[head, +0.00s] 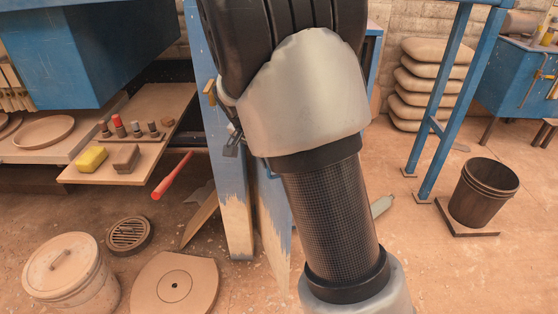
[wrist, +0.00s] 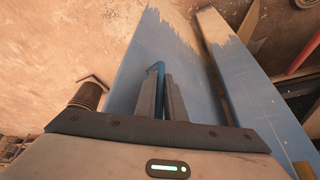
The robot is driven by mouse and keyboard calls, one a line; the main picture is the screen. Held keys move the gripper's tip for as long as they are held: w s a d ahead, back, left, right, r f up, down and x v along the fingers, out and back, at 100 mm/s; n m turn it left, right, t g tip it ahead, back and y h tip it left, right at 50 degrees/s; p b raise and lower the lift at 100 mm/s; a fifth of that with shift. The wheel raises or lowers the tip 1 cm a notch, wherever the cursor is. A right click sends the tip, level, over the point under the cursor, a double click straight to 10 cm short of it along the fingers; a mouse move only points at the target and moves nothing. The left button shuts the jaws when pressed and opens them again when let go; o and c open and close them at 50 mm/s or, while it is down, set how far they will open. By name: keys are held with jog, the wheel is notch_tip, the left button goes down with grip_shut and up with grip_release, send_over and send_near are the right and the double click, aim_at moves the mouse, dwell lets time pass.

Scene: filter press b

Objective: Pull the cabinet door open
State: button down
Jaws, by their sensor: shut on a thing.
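The worn blue cabinet door (wrist: 195,55) fills the middle of the wrist view, its paint rubbed off toward the bottom. A blue bar handle (wrist: 155,70) stands out from it. My gripper (wrist: 162,85) has its two fingers closed about this handle, which is partly hidden between them. A second blue panel (wrist: 235,75), seemingly the cabinet's side, stands to the right with a gap between it and the door. In the head view a blue upright panel (head: 232,185) shows left of my arm, and my gripper (head: 232,143) is mostly hidden behind the arm.
At left, a low shelf (head: 130,160) holds a yellow block (head: 91,159). A lidded bucket (head: 70,270), a round board (head: 172,285) and a drain grate (head: 129,235) are on the floor. A dark bin (head: 484,192) and blue frame (head: 450,80) stand at right.

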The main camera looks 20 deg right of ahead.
jog(key=shift+w+a+r, duration=0.1)
jog(key=shift+w+a, duration=0.1)
jog(key=shift+a, duration=0.65)
jog(key=shift+w+a, duration=0.15)
jog(key=shift+a, duration=0.65)
jog(key=c, duration=1.8)
grip_release()
jog(key=shift+c, duration=0.2)
jog(key=p+v, duration=0.4)
jog(key=v, duration=1.3)
jog(key=shift+r, duration=0.15)
jog(key=shift+s, duration=0.1)
